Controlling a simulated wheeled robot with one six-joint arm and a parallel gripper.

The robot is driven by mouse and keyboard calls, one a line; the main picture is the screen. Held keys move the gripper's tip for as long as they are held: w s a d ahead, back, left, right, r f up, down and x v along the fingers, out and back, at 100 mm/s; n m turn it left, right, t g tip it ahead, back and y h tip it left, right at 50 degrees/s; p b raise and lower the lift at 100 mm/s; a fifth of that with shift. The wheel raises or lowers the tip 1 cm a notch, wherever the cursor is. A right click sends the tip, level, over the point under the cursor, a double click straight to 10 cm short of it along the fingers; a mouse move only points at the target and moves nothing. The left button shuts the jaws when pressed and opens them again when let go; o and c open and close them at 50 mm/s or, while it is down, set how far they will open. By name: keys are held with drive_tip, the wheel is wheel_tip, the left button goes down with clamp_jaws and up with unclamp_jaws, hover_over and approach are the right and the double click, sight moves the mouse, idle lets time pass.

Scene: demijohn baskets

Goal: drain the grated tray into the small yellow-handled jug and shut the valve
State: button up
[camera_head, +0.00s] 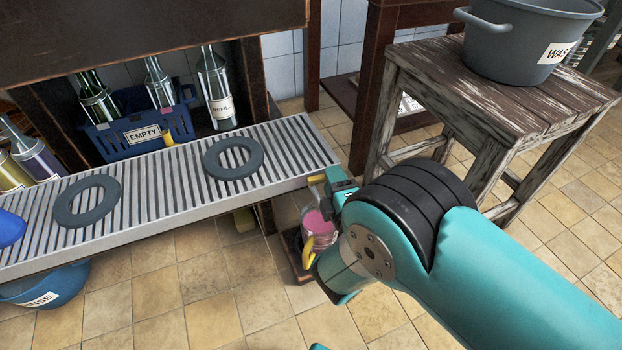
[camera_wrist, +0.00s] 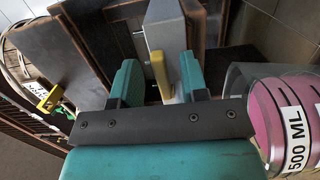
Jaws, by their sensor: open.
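The grated tray (camera_head: 300,137) is a long pale slatted shelf crossing the left half of the head view. A yellow valve lever (camera_head: 317,178) shows at its right end; in the wrist view the lever (camera_wrist: 160,76) stands between my teal fingers. My gripper (camera_wrist: 158,72) is open, with one finger on each side of the lever; I cannot tell whether either touches it. The small jug (camera_head: 320,222) with a yellow handle (camera_head: 308,250) holds pink liquid below the tray's end. Its "500 ML" band (camera_wrist: 298,140) shows at the right of the wrist view. My arm partly hides the jug.
Two dark rings (camera_head: 233,158) (camera_head: 87,201) lie on the tray. A blue "EMPTY" crate (camera_head: 128,138) with bottles stands behind it. A blue "RINSE" basin (camera_head: 45,288) is below left. A grey "WASTE" pot (camera_head: 515,50) sits on a worn wooden stool (camera_head: 455,90). Front floor is clear.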

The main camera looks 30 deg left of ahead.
drive_tip(key=shift+a, duration=0.15)
drive_tip(key=shift+a, duration=0.1)
clamp_jaws()
drive_tip(key=n+g+y+p, duration=0.1)
drive_tip(key=p, duration=0.2)
drive_tip(key=shift+w, duration=0.2)
drive_tip(key=shift+f+n+g+y+p, duration=0.15)
drive_tip(key=shift+n+g+y+p, duration=0.2)
drive_tip(key=shift+p, duration=0.2)
unclamp_jaws()
drive_tip(key=shift+s, duration=0.1)
